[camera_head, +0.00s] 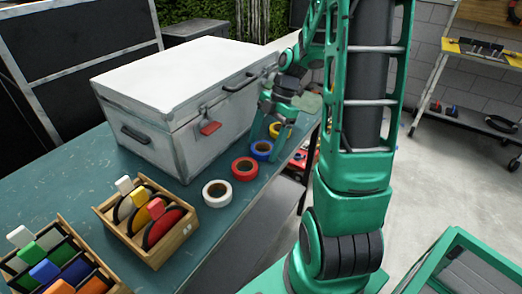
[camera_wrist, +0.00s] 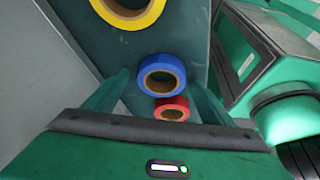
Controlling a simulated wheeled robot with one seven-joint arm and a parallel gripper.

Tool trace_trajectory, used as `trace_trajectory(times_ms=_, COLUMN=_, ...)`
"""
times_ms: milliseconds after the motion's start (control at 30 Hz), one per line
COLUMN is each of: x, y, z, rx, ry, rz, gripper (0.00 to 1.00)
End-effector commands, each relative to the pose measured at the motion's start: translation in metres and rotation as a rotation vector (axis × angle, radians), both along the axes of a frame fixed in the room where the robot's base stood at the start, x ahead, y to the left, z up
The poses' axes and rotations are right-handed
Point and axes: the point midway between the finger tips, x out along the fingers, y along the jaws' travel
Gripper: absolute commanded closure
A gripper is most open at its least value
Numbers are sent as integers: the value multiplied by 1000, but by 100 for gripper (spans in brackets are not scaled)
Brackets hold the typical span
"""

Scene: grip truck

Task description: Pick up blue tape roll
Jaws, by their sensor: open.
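The blue tape roll (camera_head: 262,156) lies on the teal bench between the yellow and red rolls. In the wrist view the blue tape roll (camera_wrist: 164,91) shows between my two green fingers, with its hole facing the camera. My gripper (camera_head: 268,132) is open and points down above the rolls, close over the blue one. In the wrist view my gripper (camera_wrist: 158,88) has a finger on each side of the blue roll and holds nothing. I cannot tell how far the fingertips are above the bench.
The yellow roll (camera_head: 287,132), red roll (camera_head: 245,178) and white roll (camera_head: 217,204) stand in a row with the blue one along the bench (camera_head: 75,173) edge. A large metal case (camera_head: 190,75) stands close on the left. Wooden racks (camera_head: 150,254) of coloured discs are at the front.

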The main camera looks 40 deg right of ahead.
Motion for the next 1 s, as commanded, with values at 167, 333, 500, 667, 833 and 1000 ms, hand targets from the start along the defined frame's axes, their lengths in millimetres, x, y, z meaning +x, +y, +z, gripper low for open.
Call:
trace_trajectory(times_ms=167, x=0, y=0, z=0, rx=0, ry=0, rz=0, gripper=57)
trace_trajectory(times_ms=333, x=0, y=0, z=0, rx=0, ry=0, rz=0, gripper=68)
trace_trajectory(times_ms=500, x=0, y=0, z=1, rx=0, ry=-1, rz=0, gripper=68)
trace_trajectory(times_ms=667, x=1, y=-1, z=16, rx=-2, ry=-4, rz=0, gripper=68)
trace_trajectory(times_ms=833, x=1, y=-1, z=48, rx=-3, ry=-5, rz=0, gripper=68)
trace_trajectory(times_ms=1000, x=0, y=-1, z=77, rx=-3, ry=-3, rz=0, gripper=68)
